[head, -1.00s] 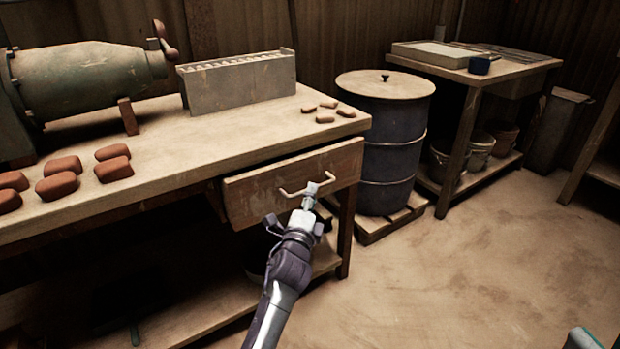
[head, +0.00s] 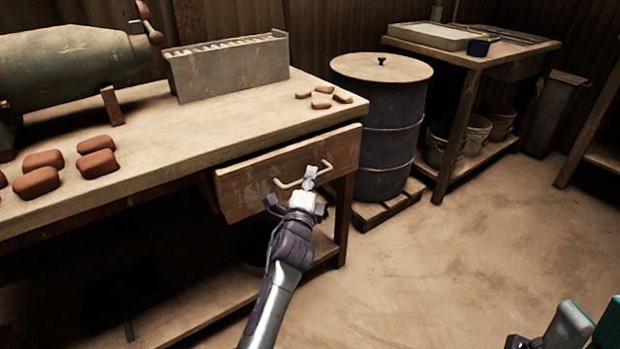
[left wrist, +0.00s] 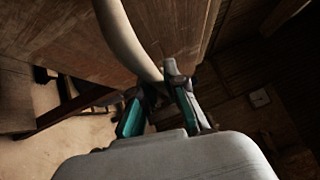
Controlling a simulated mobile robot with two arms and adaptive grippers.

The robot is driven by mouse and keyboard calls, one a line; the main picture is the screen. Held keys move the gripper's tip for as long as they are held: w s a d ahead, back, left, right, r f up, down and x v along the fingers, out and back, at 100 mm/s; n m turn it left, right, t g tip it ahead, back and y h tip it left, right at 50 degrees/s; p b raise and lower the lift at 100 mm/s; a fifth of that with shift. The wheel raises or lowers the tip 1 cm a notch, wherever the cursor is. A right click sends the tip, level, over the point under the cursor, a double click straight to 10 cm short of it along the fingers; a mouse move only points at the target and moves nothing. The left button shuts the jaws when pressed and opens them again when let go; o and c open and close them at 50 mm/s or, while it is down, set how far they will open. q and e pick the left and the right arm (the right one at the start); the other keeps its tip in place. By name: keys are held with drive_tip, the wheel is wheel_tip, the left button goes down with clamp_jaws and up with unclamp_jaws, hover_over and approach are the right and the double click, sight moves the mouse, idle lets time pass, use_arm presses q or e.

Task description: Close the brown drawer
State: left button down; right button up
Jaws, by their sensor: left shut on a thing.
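The brown drawer (head: 245,188) is under the right end of the workbench top, and its front stands out a little from the bench edge. A pale bar handle (head: 287,184) is on its front. My left gripper (head: 311,178) is shut on the handle at its right part. In the left wrist view the handle (left wrist: 135,38) runs curved down between the fingertips of the left gripper (left wrist: 160,92), close to the wooden drawer front (left wrist: 70,30). My right gripper (head: 585,325) shows only in part at the lower right corner, away from the drawer; its opening is unclear.
The workbench top (head: 230,125) carries a grey slotted box (head: 230,72), a green machine (head: 70,68) and several reddish clay pieces. A dark barrel (head: 385,130) stands on a pallet right of the drawer. The floor (head: 470,255) at the right is clear.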

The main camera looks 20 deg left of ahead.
sight(300, 170)
use_arm(q)
drive_tip(key=w+a, duration=0.2)
drive_tip(key=a, duration=0.1)
drive_tip(key=shift+w+a, duration=0.1)
drive_tip(key=shift+w, duration=0.15)
drive_tip(key=shift+a+r, duration=0.1)
drive_tip(key=c, duration=1.7)
unclamp_jaws()
drive_tip(key=o, duration=0.5)
drive_tip(key=shift+w, duration=0.1)
